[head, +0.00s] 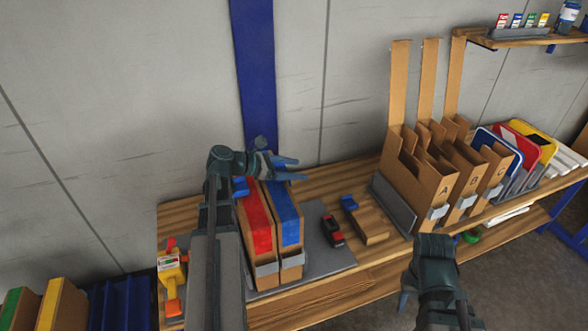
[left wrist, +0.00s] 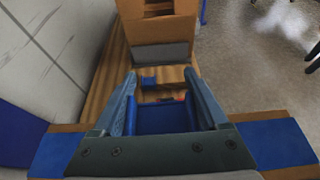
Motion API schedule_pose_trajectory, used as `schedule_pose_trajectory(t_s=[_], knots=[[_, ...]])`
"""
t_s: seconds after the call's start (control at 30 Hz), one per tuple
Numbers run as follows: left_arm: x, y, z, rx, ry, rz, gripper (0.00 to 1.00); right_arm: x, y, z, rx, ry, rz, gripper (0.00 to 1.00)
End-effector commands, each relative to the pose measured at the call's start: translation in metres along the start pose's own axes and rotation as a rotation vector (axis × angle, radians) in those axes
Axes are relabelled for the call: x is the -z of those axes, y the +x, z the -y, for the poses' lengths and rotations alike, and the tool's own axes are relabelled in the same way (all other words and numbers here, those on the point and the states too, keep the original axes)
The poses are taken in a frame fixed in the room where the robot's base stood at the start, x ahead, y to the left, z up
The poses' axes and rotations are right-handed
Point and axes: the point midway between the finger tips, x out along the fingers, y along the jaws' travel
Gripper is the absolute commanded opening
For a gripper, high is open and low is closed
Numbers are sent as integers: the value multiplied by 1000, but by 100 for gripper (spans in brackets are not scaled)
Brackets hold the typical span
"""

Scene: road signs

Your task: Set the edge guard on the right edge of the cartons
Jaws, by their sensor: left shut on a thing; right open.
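Two tall brown cartons stand side by side, one with a red top strip (head: 258,222) and one with a blue top strip (head: 287,215). My left gripper (head: 291,169) is above their far end, fingers pointing right. In the left wrist view it is shut on a blue piece (left wrist: 160,117), apparently the edge guard; the fingers partly hide it. Blue carton strip shows on both sides beneath the gripper. Another small blue piece (head: 240,187) shows at the cartons' left edge. My right gripper (head: 404,300) is open and empty, low at the table's front; its fingers are partly hidden.
A red-and-black tool (head: 332,231) and a wooden block (head: 368,225) with a small blue piece (head: 348,202) lie right of the cartons. Lettered cardboard holders (head: 433,185) stand further right. A yellow-and-red tape dispenser (head: 172,272) is at the left. A blue post (head: 256,70) rises behind.

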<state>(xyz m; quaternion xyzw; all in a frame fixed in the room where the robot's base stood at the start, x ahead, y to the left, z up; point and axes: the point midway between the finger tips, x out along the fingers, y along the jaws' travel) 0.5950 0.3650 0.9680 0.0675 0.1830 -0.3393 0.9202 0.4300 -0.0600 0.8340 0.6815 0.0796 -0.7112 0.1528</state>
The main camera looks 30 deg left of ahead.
Motion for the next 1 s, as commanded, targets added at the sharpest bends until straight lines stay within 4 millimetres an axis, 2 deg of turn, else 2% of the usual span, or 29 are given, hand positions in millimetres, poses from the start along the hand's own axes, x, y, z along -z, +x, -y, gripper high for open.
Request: schedule_pose_trajectory(t_s=[0.13,0.17,0.27,0.53,0.73,1.0], knots=[[1,1,0,0,0,0,22,0,2,0,0,0,0,50],[1,1,0,0,0,0,80,0,2,0,0,0,0,50],[1,1,0,0,0,0,98,0,2,0,0,0,0,50],[0,0,0,0,0,0,100,0,0,0,0,0,0,50],[-16,-9,0,-1,0,0,100,-1,-18,-2,0,0,0,50],[-14,-70,0,-4,-1,0,100,-2,-39,-4,0,0,0,50]])
